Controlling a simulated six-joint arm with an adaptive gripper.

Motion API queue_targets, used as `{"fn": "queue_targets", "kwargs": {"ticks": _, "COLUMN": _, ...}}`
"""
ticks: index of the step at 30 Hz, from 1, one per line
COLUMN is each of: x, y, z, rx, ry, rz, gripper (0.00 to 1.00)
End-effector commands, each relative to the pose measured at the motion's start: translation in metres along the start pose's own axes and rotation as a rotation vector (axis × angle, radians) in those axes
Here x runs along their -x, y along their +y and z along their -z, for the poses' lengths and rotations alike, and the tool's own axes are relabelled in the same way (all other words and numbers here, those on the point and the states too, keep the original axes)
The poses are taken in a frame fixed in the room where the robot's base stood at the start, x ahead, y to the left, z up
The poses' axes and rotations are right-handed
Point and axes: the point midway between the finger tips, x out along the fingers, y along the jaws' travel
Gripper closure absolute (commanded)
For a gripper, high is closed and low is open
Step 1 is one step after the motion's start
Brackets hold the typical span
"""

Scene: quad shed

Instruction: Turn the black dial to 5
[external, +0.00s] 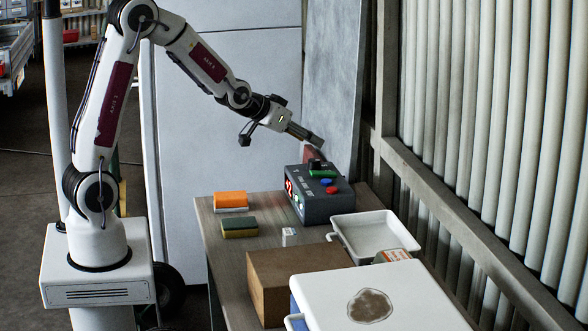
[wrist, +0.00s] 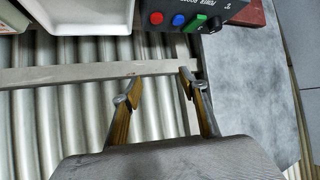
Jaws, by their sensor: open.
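In the wrist view my gripper (wrist: 158,85) is open and empty.
A white tray (external: 375,234) stands right of the box. A cardboard box (external: 270,285) and a white lidded container (external: 400,285) fill the front. Sponges (external: 238,227) and a small white block (external: 289,236) lie at left. A corrugated wall (external: 480,130) and a rail (external: 470,220) run at right.

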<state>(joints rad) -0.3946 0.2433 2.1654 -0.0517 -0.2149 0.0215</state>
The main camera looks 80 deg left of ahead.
Motion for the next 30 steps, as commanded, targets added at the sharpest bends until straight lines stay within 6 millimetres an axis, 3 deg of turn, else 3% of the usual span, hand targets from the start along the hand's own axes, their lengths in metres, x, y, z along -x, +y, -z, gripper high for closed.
{"fn": "queue_targets", "kwargs": {"ticks": 6, "x": -0.044, "y": -0.034, "z": -0.004, "rx": 0.031, "ry": 0.051, "rz": 0.049, "gripper": 0.57}}
{"fn": "queue_targets", "kwargs": {"ticks": 18, "x": -0.111, "y": -0.102, "z": -0.024, "rx": 0.075, "ry": 0.154, "rz": 0.143, "gripper": 0.57}}
{"fn": "queue_targets", "kwargs": {"ticks": 24, "x": -0.136, "y": -0.133, "z": -0.038, "rx": 0.091, "ry": 0.201, "rz": 0.186, "gripper": 0.57}}
{"fn": "queue_targets", "kwargs": {"ticks": 30, "x": -0.146, "y": -0.149, "z": -0.047, "rx": 0.098, "ry": 0.227, "rz": 0.21, "gripper": 0.57}}
